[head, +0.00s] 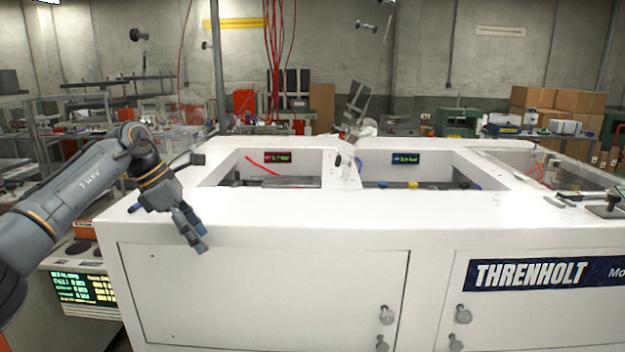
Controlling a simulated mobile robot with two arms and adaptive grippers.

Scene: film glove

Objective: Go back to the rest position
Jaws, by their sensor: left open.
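My left arm comes in from the left, and my left gripper (190,228) hangs over the front left edge of a large white machine (255,235). Its fingers point down and a little to the right. It is open, and I see nothing between the fingers. The machine has open recesses in its top; the gripper is in front of and left of the left recess (270,170).
A small unit with a green-lit display (85,288) stands left of the machine, below my arm. Red cables (275,50) hang behind. Cardboard boxes (560,105) stand at the back right. The machine's front top is mostly clear.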

